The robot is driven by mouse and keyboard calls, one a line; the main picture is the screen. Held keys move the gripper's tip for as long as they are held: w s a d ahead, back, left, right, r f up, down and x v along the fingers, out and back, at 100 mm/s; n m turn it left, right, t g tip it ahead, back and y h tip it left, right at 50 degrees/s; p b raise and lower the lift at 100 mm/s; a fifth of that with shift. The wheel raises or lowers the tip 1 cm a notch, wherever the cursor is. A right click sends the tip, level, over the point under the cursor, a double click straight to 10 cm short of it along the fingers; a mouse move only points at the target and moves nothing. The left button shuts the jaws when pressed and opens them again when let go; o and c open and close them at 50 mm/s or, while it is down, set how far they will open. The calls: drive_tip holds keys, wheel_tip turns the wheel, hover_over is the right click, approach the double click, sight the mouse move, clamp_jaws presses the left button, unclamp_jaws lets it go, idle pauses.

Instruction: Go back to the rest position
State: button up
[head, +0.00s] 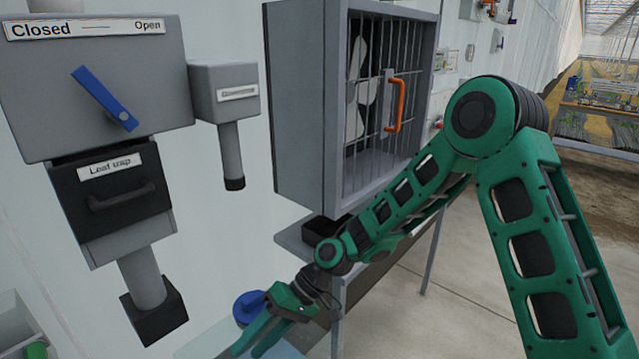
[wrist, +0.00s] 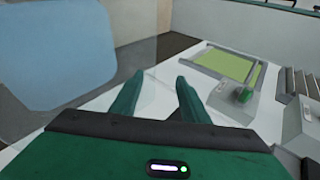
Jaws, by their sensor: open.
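My gripper (head: 258,338) is at the bottom of the head view, at the end of my green arm. Its two green fingers are apart, and nothing shows between them. In the wrist view my gripper (wrist: 158,88) points over a pale work surface (wrist: 88,122). A blue round thing (head: 248,306) is beside the gripper in the head view. I cannot tell whether they touch.
A grey box with a blue lever (head: 104,98) and a "Leaf trap" drawer (head: 110,190) are on the left wall. A barred cabinet with an orange handle (head: 398,104) stands behind my arm.

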drive_tip(key=w+d+r+m+t+h, duration=0.2)
drive_tip(key=d+r, duration=0.1)
drive_tip(key=d, duration=0.8)
drive_tip(key=w+d+r+m+t+h, duration=0.1)
drive_tip(key=d+r+h, duration=0.1)
drive_tip(key=d, duration=1)
drive_tip(key=w+d+r+m+t+h, duration=0.2)
drive_tip(key=d+r, duration=0.1)
drive_tip(key=d, duration=0.8)
drive_tip(key=s+d+r+m+h, duration=0.1)
drive_tip(key=s+d+r+m, duration=0.2)
drive_tip(key=s+d, duration=0.4)
drive_tip(key=s+d+r+m+h, duration=0.1)
drive_tip(key=s+d+r+m, duration=0.2)
drive_tip(key=s+d, duration=0.4)
drive_tip(key=d+r, duration=0.1)
drive_tip(key=d, duration=0.3)
drive_tip(key=shift+r+h, duration=0.2)
drive_tip(key=shift+h, duration=0.1)
drive_tip(key=s+d+m, duration=0.1)
drive_tip(key=s, duration=0.1)
drive_tip(key=s+d+m, duration=0.1)
drive_tip(key=s, duration=0.2)
drive_tip(key=s+d+r, duration=0.1)
drive_tip(key=s, duration=0.1)
drive_tip(key=shift+s+m, duration=0.15)
drive_tip(key=shift+m, duration=0.25)
drive_tip(key=shift+c, duration=0.2)
